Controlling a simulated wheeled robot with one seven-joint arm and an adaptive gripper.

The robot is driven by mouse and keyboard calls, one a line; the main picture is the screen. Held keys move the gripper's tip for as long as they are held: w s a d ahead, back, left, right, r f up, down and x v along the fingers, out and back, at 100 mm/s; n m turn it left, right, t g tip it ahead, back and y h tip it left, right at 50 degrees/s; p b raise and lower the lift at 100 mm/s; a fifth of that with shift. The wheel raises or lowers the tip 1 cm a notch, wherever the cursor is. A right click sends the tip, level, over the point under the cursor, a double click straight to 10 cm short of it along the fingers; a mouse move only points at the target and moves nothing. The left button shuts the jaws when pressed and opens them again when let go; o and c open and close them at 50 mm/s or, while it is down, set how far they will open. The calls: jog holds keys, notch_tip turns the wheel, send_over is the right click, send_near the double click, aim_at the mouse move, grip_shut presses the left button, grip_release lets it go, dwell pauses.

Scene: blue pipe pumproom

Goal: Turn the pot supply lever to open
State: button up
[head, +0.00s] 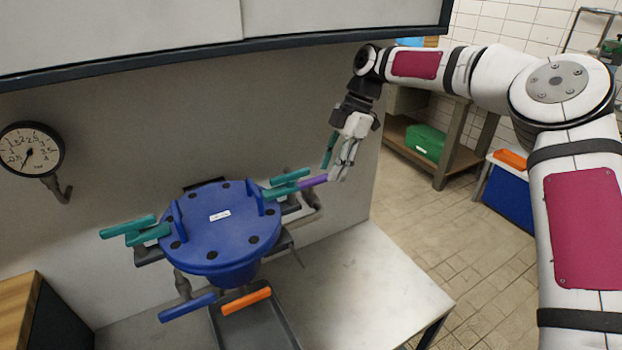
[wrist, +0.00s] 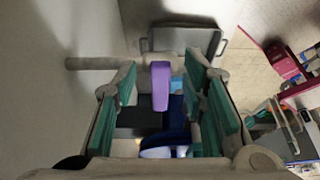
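The round blue pot (head: 225,230) has a bolted blue lid with a small label too small to read. A purple lever (head: 313,181) sticks out on its right, beside teal handles (head: 287,182). I cannot tell from any marking which lever is the pot supply lever. My gripper (head: 338,165) is just above and right of the purple lever's outer end. In the wrist view, the gripper (wrist: 168,112) is open, its teal-padded fingers apart on either side. The purple lever (wrist: 160,85) shows between them with gaps at both sides.
More teal handles (head: 135,229) are on the pot's left. A blue handle (head: 187,307) and an orange handle (head: 246,301) stick out low in front. A pressure gauge (head: 30,148) is on the wall. The metal table (head: 380,285) is clear at the right.

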aim_at(311, 180)
jog(key=s+a, duration=0.1)
jog(key=a, duration=0.1)
jog(key=s+a, duration=0.2)
jog(key=shift+p, duration=0.4)
jog(key=shift+x, duration=1)
jog(key=shift+a+f, duration=0.1)
jog(key=shift+f, duration=0.4)
grip_shut()
